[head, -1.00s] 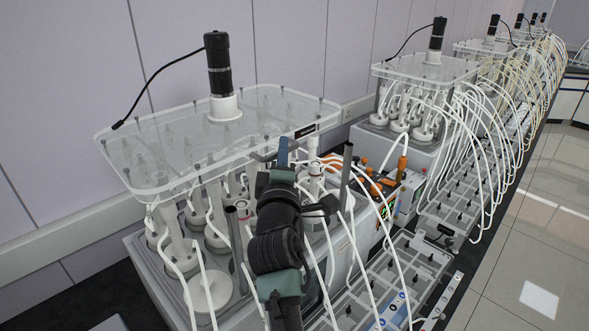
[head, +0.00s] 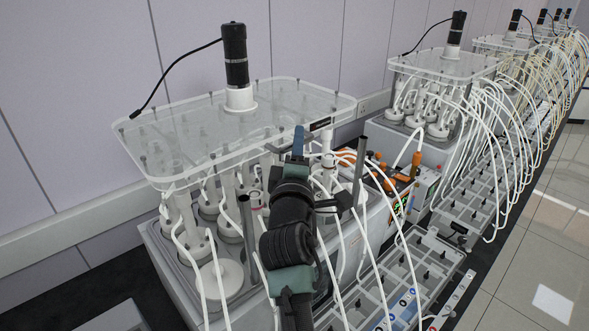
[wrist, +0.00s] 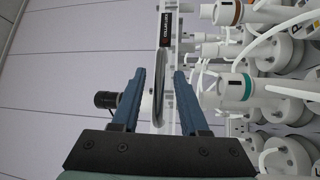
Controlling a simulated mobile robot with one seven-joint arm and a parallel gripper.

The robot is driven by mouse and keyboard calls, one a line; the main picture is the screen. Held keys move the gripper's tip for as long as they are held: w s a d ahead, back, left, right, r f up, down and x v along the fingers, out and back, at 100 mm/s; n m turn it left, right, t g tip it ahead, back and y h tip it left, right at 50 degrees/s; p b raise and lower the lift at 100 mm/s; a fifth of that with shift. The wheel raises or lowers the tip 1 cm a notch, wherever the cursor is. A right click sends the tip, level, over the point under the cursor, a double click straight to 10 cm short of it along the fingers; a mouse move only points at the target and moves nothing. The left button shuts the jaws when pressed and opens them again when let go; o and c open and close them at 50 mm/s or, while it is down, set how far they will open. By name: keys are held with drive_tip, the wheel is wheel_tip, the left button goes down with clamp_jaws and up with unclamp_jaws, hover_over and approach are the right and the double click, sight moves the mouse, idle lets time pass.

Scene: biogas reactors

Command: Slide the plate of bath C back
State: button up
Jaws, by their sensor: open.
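The clear plate (head: 190,128) lies level over the nearest bath (head: 185,275), with a black motor (head: 236,60) on a white collar on it. I cannot read a bath letter. My gripper (head: 293,148) is at the plate's front edge, near its black label. In the wrist view the plate (wrist: 161,85) shows edge-on, with the label (wrist: 165,26) above. The open blue fingers of my gripper (wrist: 161,76) stand on either side of the plate's edge, with gaps visible. My arm hides part of the bottles and tubes below.
White-capped bottles (wrist: 236,88) and tubes crowd close to the right finger in the wrist view. A grey upright rod (head: 359,170) stands right of my gripper. A second bath with its own plate (head: 440,65) is farther back. The wall is behind the plate.

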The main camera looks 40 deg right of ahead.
drive_tip(key=b+v, duration=0.3)
drive_tip(key=v, duration=0.9)
